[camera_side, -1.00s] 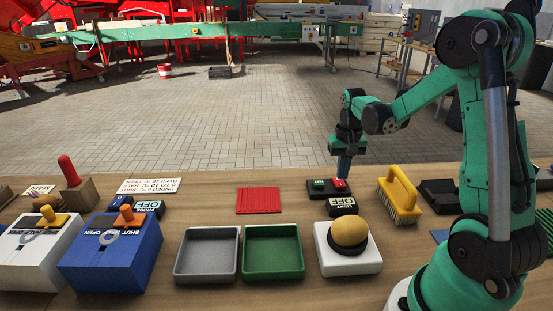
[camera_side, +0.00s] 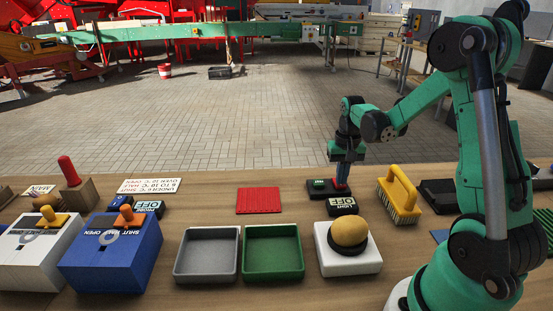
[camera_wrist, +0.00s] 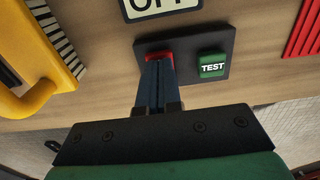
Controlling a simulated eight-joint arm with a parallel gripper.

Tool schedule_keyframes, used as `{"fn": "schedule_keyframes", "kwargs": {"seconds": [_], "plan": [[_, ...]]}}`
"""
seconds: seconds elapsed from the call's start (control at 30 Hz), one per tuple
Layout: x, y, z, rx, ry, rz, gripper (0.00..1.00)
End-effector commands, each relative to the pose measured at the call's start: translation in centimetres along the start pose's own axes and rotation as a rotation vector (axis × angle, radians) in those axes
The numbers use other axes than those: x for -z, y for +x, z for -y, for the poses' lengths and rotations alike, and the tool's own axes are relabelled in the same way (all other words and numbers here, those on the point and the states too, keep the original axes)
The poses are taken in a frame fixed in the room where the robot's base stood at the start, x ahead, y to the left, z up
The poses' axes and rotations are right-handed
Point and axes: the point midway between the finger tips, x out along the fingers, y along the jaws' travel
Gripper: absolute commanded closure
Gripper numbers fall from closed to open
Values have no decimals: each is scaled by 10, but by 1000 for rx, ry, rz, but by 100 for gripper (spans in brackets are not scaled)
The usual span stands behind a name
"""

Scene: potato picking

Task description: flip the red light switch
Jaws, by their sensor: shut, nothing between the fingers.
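The red light switch (camera_side: 345,193) sits on a black plate (camera_side: 325,195) beside a green button, and is mostly covered by my fingers. In the wrist view a red edge of the switch (camera_wrist: 150,56) shows at my fingertips. My gripper (camera_side: 341,187) points down, shut with nothing between its fingers, and its tips are at the red switch. In the wrist view my gripper (camera_wrist: 159,65) reaches over the plate's left part; I cannot tell whether it presses the switch. A sign reading OFF (camera_side: 342,206) stands in front of the plate.
The green TEST button (camera_wrist: 212,66) is right next to the switch in the wrist view. A yellow brush (camera_side: 400,195) stands to the right. A potato (camera_side: 349,232) sits on a white stand in front. Grey (camera_side: 178,262) and green (camera_side: 299,262) trays lie to the left.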

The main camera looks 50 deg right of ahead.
Motion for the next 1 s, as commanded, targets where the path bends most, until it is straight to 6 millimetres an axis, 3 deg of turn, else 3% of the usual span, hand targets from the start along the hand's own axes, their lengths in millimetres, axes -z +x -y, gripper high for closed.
{"fn": "schedule_keyframes", "kwargs": {"seconds": [0.57,1.0], "plan": [[0,6,0,0,0,-1,100],[0,-31,0,0,0,0,100]]}}
